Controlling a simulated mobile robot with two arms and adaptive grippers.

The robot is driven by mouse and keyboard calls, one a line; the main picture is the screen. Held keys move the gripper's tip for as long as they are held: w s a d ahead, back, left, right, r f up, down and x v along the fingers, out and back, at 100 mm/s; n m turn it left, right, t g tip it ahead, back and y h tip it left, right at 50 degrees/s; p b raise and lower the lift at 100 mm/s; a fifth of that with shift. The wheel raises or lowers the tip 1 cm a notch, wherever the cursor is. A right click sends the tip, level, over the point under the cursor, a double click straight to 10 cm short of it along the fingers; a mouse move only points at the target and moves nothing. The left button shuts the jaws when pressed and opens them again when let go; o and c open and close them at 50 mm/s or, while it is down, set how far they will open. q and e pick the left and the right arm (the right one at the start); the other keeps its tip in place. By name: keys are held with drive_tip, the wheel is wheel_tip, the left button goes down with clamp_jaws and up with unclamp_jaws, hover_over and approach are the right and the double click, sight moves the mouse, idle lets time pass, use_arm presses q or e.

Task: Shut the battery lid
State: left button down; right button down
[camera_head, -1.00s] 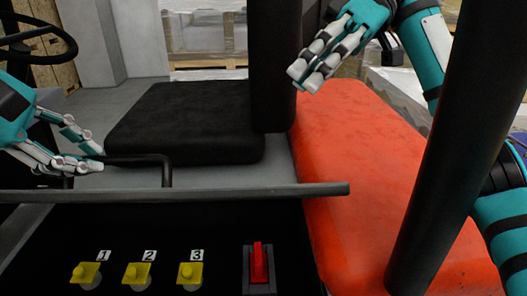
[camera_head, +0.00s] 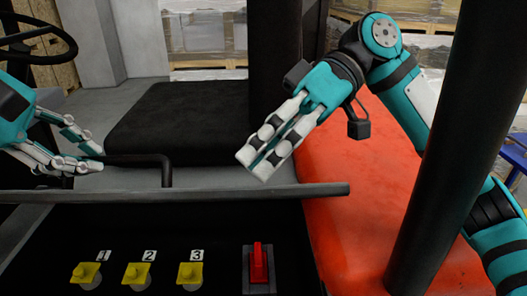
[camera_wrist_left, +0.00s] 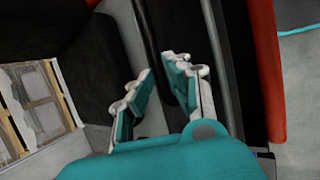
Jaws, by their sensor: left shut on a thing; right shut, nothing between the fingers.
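A long grey edge (camera_head: 215,193) crosses the head view, with a black bent handle (camera_head: 166,168) at it. I take this to be the battery lid, but cannot tell how far it stands open. My left gripper (camera_head: 98,160) is at the left end of the handle and shut on it, though its fingers look apart. The left wrist view shows its fingers (camera_wrist_left: 160,85); the handle is not clear between them. My right gripper (camera_head: 256,166) is shut and empty, above the grey edge and right of the handle.
A black panel holds yellow switches (camera_head: 137,273) numbered 1 to 3 and a red switch (camera_head: 258,264). A black seat pad (camera_head: 185,120) lies behind the handle, an orange-red cover (camera_head: 360,200) to the right. A dark post (camera_head: 450,150) stands at the right, a steering wheel (camera_head: 35,45) far left.

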use_arm(q)
drive_tip(key=shift+r, duration=0.1)
use_arm(e)
drive_tip(key=shift+s+f, duration=0.65)
drive_tip(key=shift+s, duration=0.1)
use_arm(q)
drive_tip(key=shift+a+r, duration=0.15)
drive_tip(key=shift+r, duration=0.05)
use_arm(e)
drive_tip(key=shift+s+a+f+t, duration=0.1)
drive_tip(key=shift+s+f+t, duration=0.1)
drive_tip(key=shift+t, duration=0.1)
use_arm(q)
drive_tip(key=c, duration=1.3)
unclamp_jaws()
drive_tip(key=shift+c, duration=0.2)
drive_tip(key=shift+f, duration=0.1)
use_arm(e)
drive_tip(key=shift+w, duration=0.1)
use_arm(q)
drive_tip(key=shift+f, duration=0.1)
use_arm(e)
drive_tip(key=shift+r, duration=0.2)
